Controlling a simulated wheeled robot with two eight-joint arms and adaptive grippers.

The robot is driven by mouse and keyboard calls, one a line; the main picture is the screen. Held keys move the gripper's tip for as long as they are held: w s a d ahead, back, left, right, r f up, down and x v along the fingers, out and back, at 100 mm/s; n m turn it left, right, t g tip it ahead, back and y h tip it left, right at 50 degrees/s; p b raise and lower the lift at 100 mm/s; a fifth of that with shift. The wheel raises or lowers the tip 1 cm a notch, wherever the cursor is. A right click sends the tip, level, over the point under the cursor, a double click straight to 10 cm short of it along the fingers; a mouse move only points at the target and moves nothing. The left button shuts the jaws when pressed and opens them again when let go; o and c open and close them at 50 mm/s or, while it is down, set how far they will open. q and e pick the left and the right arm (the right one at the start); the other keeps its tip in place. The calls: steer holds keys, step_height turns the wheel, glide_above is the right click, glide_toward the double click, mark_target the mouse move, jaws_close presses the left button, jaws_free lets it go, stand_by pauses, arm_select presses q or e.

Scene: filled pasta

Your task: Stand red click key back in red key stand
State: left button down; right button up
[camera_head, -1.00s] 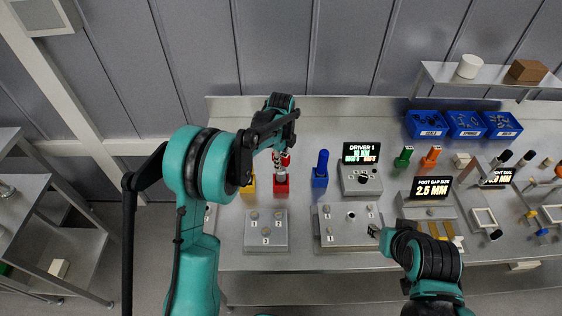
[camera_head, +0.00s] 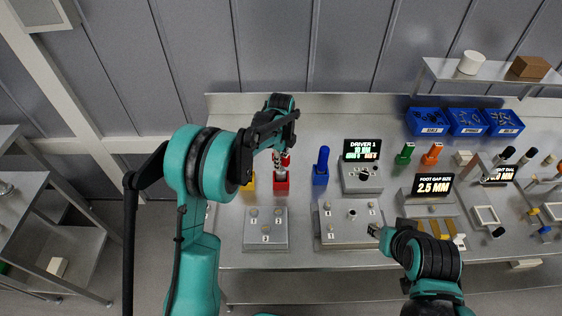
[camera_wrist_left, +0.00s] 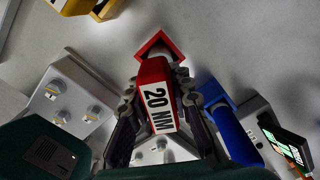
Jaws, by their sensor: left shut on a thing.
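The red click key (camera_wrist_left: 154,85), with a white "20 NM" label, is in my left gripper (camera_wrist_left: 158,100); both fingers close on its sides. The red key stand (camera_wrist_left: 178,45) lies just past the key's far end in the left wrist view, and a pale shaft shows at its opening. I cannot tell how deep the shaft sits. In the head view my left gripper (camera_head: 281,160) is above the red key stand (camera_head: 281,184), with the key (camera_head: 286,160) partly hidden by the arm. My right gripper (camera_head: 375,231) is low over the bench front, its fingers too small to read.
A blue key in its stand (camera_head: 321,168) is close to the right of the red stand, and a yellow stand (camera_head: 249,183) is close to the left. Grey knobbed blocks (camera_head: 265,238) stand in front. The Driver 1 display (camera_head: 362,150) is farther right.

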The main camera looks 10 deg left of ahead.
arm_select(q)
steer(key=shift+f+b, duration=1.1)
steer(key=shift+f, duration=0.45)
stand_by(0.4)
steer(key=c, duration=1.3)
jaws_free()
steer(key=shift+r, duration=0.1)
